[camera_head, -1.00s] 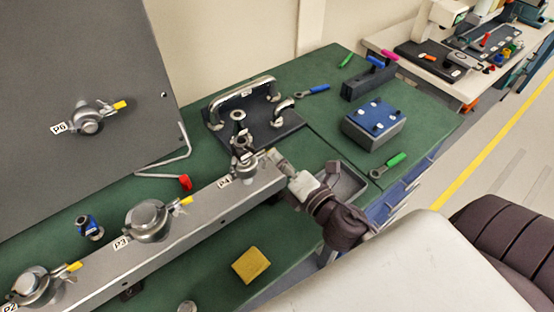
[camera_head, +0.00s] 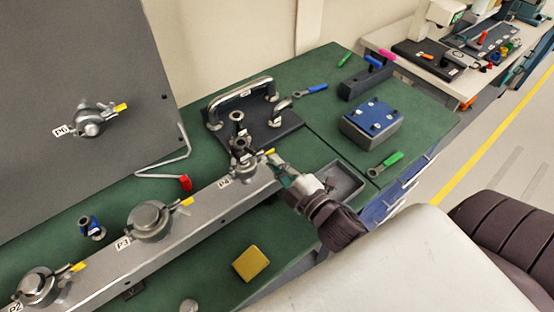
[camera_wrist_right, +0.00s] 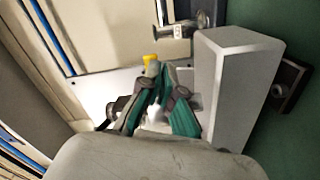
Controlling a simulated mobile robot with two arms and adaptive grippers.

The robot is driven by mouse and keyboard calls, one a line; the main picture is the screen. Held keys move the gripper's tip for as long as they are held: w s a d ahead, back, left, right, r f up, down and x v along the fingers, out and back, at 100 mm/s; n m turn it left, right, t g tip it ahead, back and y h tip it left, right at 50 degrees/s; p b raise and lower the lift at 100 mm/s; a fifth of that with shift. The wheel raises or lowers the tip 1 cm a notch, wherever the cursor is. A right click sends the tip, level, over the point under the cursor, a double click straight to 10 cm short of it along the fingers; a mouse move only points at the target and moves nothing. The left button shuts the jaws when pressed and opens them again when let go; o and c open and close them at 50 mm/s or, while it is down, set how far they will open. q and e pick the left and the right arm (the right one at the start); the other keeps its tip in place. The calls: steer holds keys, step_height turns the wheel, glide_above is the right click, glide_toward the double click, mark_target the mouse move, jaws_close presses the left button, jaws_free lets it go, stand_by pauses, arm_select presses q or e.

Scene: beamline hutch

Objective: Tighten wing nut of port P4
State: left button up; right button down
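Port P4 (camera_head: 240,168) is a small metal clamp at the far right end of the grey beam. Its yellow wing nut (camera_head: 270,152) sticks out on the right side. It also shows in the right wrist view (camera_wrist_right: 150,61). My right gripper (camera_head: 275,162) reaches in from the lower right, with its fingertips at this wing nut. In the right wrist view its teal-padded fingers (camera_wrist_right: 163,72) converge to a narrow tip against the yellow wing, and appear shut on it. The fingertips hide part of the nut. My left gripper is not in view.
Ports P3 (camera_head: 150,220) and P2 (camera_head: 38,286) sit along the same beam (camera_head: 205,228). A handled dark plate (camera_head: 283,132) stands just behind P4. A grey tray (camera_head: 345,183) lies right of my gripper. A yellow block (camera_head: 250,264) lies in front of the beam.

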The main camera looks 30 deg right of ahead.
steer(key=shift+s+a+f+m, duration=0.1)
steer(key=shift+f+m, duration=0.15)
steer(key=shift+m, duration=0.55)
steer(key=c, duration=1.6)
jaws_free()
steer(key=shift+c, duration=0.2)
steer(key=shift+r, duration=0.1)
steer(key=s+d, duration=0.1)
steer(key=s, duration=1.1)
steer(key=shift+d, duration=0.3)
